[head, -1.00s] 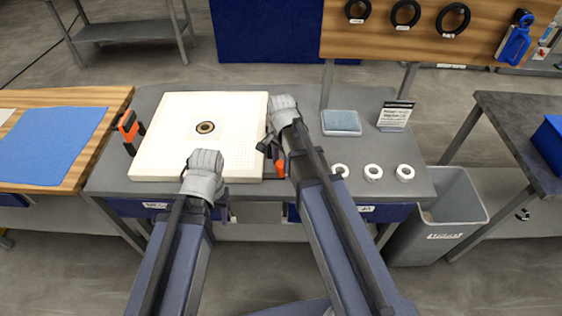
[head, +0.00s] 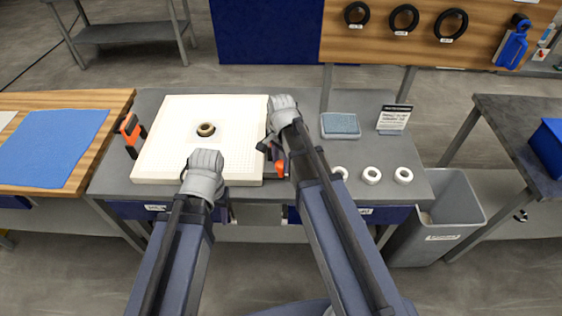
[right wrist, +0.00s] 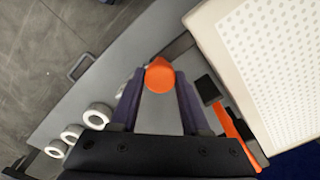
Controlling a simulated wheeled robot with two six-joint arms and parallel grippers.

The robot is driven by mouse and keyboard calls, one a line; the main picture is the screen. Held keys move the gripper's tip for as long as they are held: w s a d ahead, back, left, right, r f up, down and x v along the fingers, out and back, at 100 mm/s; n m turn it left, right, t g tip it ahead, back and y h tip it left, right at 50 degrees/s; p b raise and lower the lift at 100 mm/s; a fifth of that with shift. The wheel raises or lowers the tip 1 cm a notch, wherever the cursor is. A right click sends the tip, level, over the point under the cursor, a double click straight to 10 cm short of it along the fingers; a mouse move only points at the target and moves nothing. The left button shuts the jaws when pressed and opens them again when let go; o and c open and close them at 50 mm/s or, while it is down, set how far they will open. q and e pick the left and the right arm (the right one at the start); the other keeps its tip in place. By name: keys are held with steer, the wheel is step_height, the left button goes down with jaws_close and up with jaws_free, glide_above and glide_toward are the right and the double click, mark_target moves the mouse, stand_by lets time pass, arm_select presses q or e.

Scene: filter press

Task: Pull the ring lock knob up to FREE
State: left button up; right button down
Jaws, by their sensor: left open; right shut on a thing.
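The orange knob (right wrist: 160,76) is the round cap between the two dark fingers of my right gripper (right wrist: 157,100) in the right wrist view. The fingers are shut on it. In the head view my right gripper (head: 274,148) is at the right edge of the white perforated plate (head: 180,160), with an orange part (head: 281,167) beside it. A small brown ring (head: 206,130) stands at the plate's middle. My left gripper (head: 203,168) is open and empty over the plate's front edge; its fingertips are mostly hidden. No FREE marking is readable.
An orange and black clamp (head: 131,130) sits at the plate's left edge. A grey bin (head: 455,215) stands on the floor at the right.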

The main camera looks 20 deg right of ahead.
steer(key=shift+r, duration=0.45)
steer(key=shift+w+f, duration=0.1)
steer(key=shift+f, duration=0.05)
arm_select(q)
steer(key=shift+r, duration=0.35)
arm_select(e)
steer(key=shift+c, duration=1.8)
jaws_free()
step_height(320, 180, up, 8)
steer(key=p, duration=0.7)
steer(key=shift+p, duration=0.4)
arm_select(q)
step_height(320, 180, up, 8)
steer(key=shift+f, duration=0.1)
